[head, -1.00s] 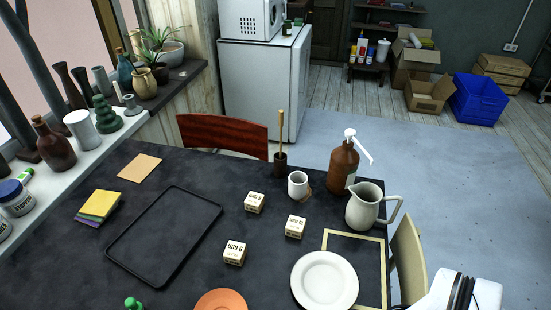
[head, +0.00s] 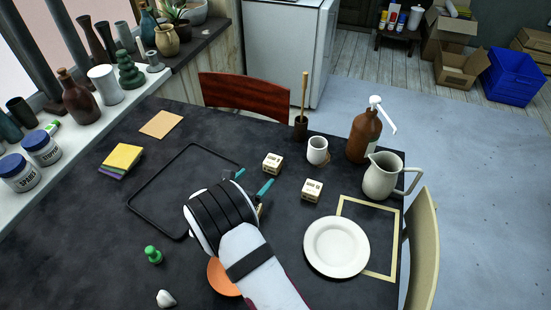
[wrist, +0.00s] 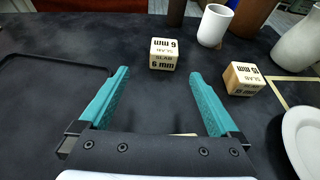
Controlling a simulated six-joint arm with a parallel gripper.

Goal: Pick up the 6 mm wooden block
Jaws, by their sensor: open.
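The 6 mm block (head: 272,162) is a pale wooden cube with dark print, on the dark table right of the black tray. In the wrist view, this block (wrist: 164,56) stands just beyond the fingertips, with "6 mm" readable on its front. My gripper (head: 247,182) is over the table on the near side of the block. In the wrist view its teal fingers (wrist: 160,73) are spread wide, with nothing held between them. A second wooden block (head: 312,190) with different print stands to the right; it also shows in the wrist view (wrist: 243,78).
Black tray (head: 155,222) lies to the left. A white cup (head: 317,150), brown bottle (head: 363,138) and pitcher (head: 383,178) stand behind and right. A white plate (head: 336,247) is at right. My gripper partly covers an orange dish (head: 221,277). A pale sliver (wrist: 183,134) shows below the fingers.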

